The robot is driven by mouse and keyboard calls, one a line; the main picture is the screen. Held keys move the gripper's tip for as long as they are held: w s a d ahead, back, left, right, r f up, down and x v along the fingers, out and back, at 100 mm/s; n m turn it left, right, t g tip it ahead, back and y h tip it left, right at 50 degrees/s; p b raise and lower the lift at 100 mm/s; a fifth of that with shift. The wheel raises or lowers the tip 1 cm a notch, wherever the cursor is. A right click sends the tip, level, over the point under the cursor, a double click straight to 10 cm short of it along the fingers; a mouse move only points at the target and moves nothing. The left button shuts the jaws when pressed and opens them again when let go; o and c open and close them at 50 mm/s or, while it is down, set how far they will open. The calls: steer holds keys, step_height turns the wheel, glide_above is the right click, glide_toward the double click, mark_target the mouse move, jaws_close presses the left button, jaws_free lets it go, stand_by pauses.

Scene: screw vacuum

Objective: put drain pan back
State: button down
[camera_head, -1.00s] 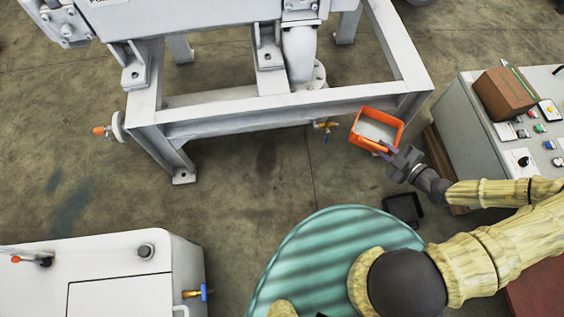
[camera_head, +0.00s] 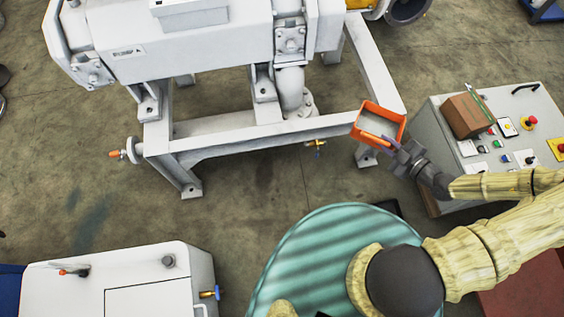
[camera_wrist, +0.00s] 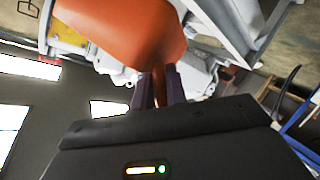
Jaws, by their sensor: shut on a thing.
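The drain pan (camera_head: 366,134) is an orange, square-rimmed pan with a pale grey inside. In the head view it is held up in front of the right end of the machine's grey frame. My gripper (camera_head: 389,144) is shut on the pan's near side, at its handle. In the wrist view the orange pan (camera_wrist: 135,28) fills the top, and its narrow handle sits between my two dark fingers (camera_wrist: 158,85). A small brass drain valve (camera_head: 317,147) hangs under the frame's front beam, to the left of the pan.
The grey machine frame (camera_head: 230,138) stands behind the pan. A control console (camera_head: 470,150) with buttons and a brown box (camera_head: 467,116) stands to the right. A white cabinet (camera_head: 130,285) is at lower left. The floor (camera_head: 255,185) below the frame's front beam is open.

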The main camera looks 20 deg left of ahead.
steer(key=w+d+r+t+p, duration=0.1)
steer(key=d+r+p, duration=0.2)
steer(key=r+p, duration=2.9)
step_height(320, 180, up, 5)
steer(key=shift+w+r+m+h+p, duration=0.2)
steer(key=shift+m+h+p, duration=0.1)
steer(key=shift+m+p, duration=0.1)
steer(key=shift+d, duration=0.1)
